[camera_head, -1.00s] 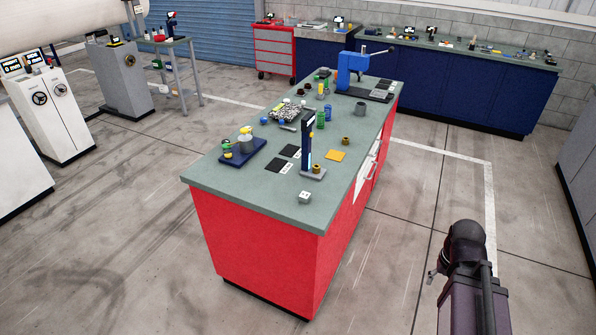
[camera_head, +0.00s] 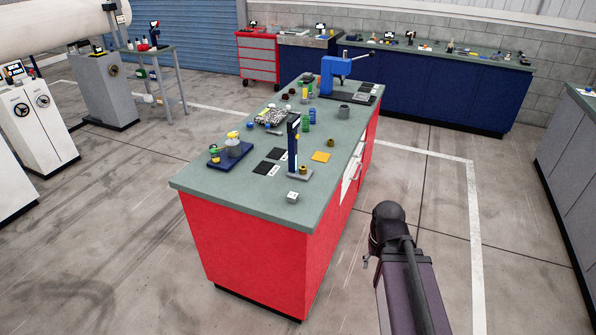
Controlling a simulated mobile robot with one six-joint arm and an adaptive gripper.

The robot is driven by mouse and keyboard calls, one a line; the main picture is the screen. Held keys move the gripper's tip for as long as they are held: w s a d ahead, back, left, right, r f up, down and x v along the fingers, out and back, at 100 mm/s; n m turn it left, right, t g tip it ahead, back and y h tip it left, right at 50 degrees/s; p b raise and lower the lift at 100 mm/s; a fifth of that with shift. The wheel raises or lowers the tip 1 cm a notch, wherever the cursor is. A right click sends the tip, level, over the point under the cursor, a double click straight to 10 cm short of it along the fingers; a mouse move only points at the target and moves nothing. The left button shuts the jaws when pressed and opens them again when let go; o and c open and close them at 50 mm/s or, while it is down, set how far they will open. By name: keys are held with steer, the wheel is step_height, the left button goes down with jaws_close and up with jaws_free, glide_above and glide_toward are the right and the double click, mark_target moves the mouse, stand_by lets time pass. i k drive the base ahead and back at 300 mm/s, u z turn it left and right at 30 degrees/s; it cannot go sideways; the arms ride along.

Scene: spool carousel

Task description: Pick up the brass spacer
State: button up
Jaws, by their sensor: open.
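Two small brass-coloured, ring-like pieces are on the green top of the red workbench (camera_head: 250,200). One brass piece (camera_head: 303,172) is at the foot of a dark upright stand (camera_head: 293,145), on or against its grey base. I cannot tell from here which is the brass spacer. My dark arm is at the lower right, off the bench's right side. My gripper cannot be made out; only arm links show.
A blue tray (camera_head: 216,161) with small parts, black squares, a white cube (camera_head: 292,197), green cylinders (camera_head: 308,117) and a blue press (camera_head: 335,75) are on the bench. The floor right of the bench is clear. Blue cabinets (camera_head: 440,92) line the back wall.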

mark_target(303, 169)
steer(key=z, duration=0.05)
steer(key=i, duration=1)
steer(key=u, duration=0.05)
